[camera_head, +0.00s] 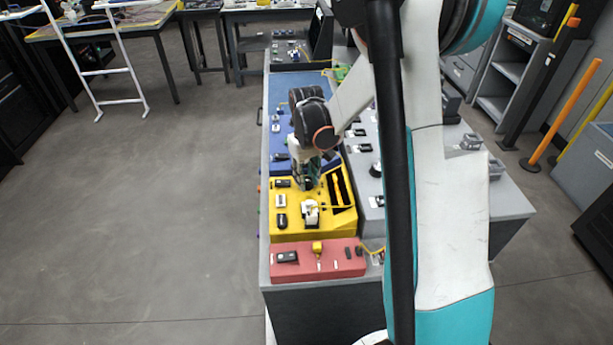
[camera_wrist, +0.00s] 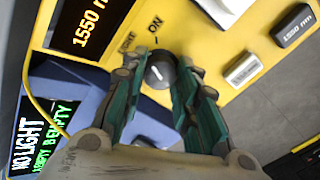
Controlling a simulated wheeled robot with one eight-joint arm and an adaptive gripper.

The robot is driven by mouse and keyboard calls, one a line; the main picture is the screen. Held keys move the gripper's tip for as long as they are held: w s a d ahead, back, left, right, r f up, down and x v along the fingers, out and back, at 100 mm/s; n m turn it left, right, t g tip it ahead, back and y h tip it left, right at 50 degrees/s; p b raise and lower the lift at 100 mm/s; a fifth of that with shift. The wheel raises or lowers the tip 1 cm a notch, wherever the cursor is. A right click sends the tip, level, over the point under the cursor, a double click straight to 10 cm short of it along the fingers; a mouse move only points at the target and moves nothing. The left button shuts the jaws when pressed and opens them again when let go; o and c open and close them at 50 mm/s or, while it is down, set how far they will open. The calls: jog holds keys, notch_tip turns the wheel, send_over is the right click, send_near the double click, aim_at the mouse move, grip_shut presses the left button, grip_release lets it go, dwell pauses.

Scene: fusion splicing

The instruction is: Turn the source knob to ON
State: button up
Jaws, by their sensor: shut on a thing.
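The source knob (camera_wrist: 160,72) is a dark round knob on the yellow panel (camera_wrist: 232,40) in the wrist view. A second label to the upper left is hard to read. My gripper (camera_wrist: 162,65) has its green fingers on either side of the knob, shut on it. The knob's pointer direction cannot be told clearly. In the head view my gripper (camera_head: 310,178) is down at the back of the yellow unit (camera_head: 288,228), and the knob is hidden there.
A display (camera_wrist: 88,28) reading 1550 sits left of the knob, with a blue unit (camera_wrist: 68,85) and its NO LIGHT screen below. Buttons (camera_wrist: 243,69) lie to the right. A red unit (camera_head: 318,262) stands in front. The floor to the left is clear.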

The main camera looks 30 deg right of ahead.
jog(key=m, duration=0.4)
jog(key=shift+m, duration=0.4)
dwell(0.4)
jog(key=o, duration=1.1)
notch_tip(320, 180, up, 12)
